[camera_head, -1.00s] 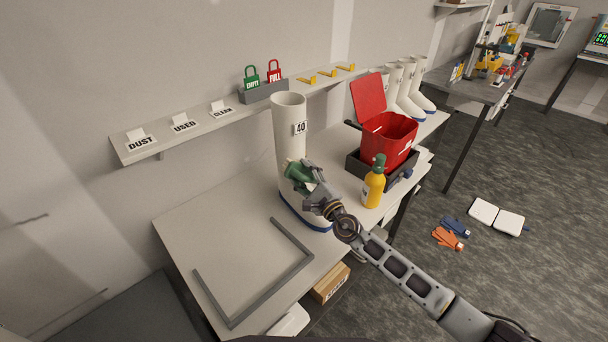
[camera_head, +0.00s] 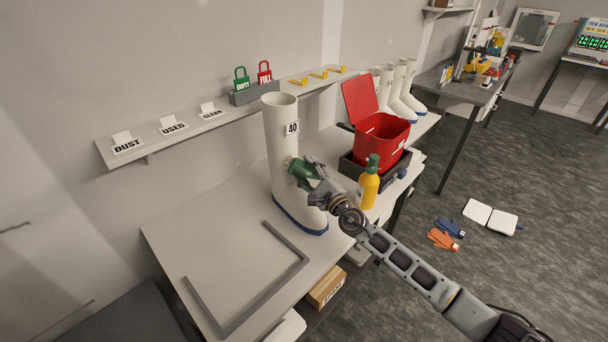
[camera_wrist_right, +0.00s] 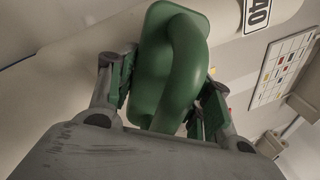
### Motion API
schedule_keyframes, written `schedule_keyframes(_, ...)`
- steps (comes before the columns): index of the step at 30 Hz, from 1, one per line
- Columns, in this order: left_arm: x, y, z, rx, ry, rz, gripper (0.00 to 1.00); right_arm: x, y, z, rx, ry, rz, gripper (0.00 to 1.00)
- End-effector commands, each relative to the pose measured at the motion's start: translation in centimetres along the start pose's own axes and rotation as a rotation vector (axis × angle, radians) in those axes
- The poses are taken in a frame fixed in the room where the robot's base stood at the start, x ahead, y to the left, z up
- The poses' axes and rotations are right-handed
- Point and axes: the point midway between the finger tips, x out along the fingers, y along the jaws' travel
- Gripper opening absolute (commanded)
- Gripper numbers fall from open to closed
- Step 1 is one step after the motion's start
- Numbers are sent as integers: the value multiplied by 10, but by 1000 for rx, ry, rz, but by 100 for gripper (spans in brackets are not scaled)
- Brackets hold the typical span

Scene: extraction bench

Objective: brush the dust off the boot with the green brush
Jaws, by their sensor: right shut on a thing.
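The tall white boot (camera_head: 283,140) stands upright on the bench, with a blue sole and a tag reading 40; its shaft also shows in the right wrist view (camera_wrist_right: 85,55). My right gripper (camera_head: 308,174) is shut on the green brush (camera_head: 299,169) beside the boot's shaft, above the foot. In the right wrist view the brush's green handle (camera_wrist_right: 183,75) sits between the two fingers. The brush is at or very near the boot; its bristles are hidden, so I cannot tell if it touches. No dust is clearly visible. My left gripper is not in view.
A yellow bottle (camera_head: 368,187) with a green top stands right of the boot, near my right arm. Behind it is an open red bin (camera_head: 383,140) in a dark tray. A grey frame (camera_head: 243,304) lies on the clear bench left. A labelled shelf (camera_head: 190,125) runs along the wall.

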Motion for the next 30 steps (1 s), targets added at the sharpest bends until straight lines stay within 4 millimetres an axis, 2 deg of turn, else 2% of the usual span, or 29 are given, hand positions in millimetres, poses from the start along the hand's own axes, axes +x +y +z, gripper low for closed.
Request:
schedule_keyframes(20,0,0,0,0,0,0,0,3,0,0,0,0,0,31)
schedule_keyframes(30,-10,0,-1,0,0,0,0,2,6,12,1,-2,2,31)
